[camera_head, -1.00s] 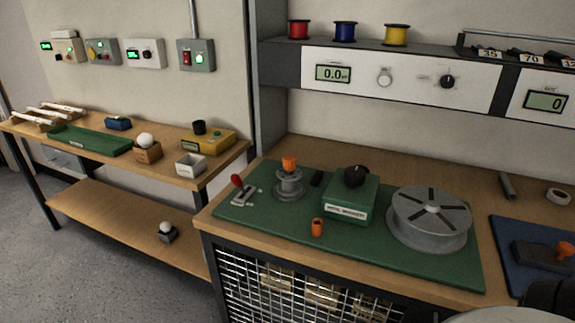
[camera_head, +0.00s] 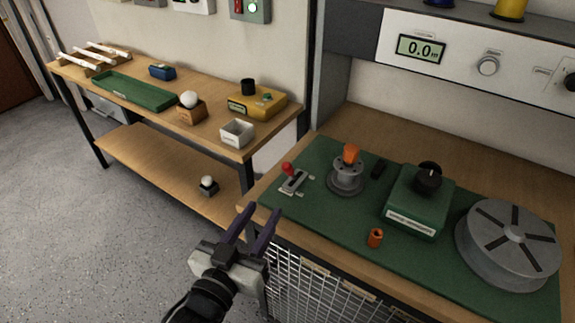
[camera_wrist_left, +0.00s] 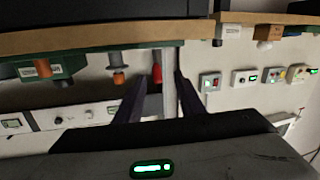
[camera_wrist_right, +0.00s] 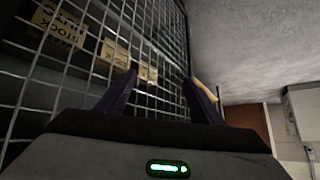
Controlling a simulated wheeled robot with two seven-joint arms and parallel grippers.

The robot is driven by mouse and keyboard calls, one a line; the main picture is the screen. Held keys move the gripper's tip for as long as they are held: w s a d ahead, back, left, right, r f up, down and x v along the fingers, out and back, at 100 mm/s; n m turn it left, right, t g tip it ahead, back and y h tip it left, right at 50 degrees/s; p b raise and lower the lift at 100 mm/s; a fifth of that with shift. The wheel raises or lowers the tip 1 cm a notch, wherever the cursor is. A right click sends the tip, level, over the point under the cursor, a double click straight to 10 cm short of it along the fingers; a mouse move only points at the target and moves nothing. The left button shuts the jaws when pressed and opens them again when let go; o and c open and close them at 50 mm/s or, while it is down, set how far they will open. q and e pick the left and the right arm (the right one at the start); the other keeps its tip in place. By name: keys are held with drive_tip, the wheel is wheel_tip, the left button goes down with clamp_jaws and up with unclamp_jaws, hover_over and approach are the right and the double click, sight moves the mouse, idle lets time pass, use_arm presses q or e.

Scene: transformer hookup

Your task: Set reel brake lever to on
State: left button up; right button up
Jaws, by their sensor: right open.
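The reel brake lever (camera_head: 288,169) has a red knob on a small light plate at the left end of the green mat (camera_head: 335,215). The knob leans toward the back left of its plate; any markings are too small to read. My left gripper (camera_head: 258,212) is open and empty, in front of the bench edge, apart from the lever. In the left wrist view, the red lever (camera_wrist_left: 157,75) shows beyond the gap between the open fingers (camera_wrist_left: 157,85). My right gripper (camera_wrist_right: 160,85) shows only in its wrist view, open and empty, facing a wire mesh.
Right of the lever stand a grey spindle (camera_head: 346,178) with an orange top, a green box (camera_head: 412,205) with a black knob, an orange sleeve (camera_head: 375,238) and a large grey reel (camera_head: 507,243). Wire mesh (camera_head: 335,290) fronts the bench. A second bench (camera_head: 215,140) stands left.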

sight(286, 173)
use_arm(q)
drive_tip(key=x, duration=0.3)
drive_tip(key=r+x, duration=0.1)
drive_tip(key=x, duration=0.3)
drive_tip(key=r+x, duration=0.1)
drive_tip(key=x, duration=0.3)
drive_tip(key=shift+d+r, duration=0.25)
drive_tip(key=shift+d, duration=0.2)
clamp_jaws()
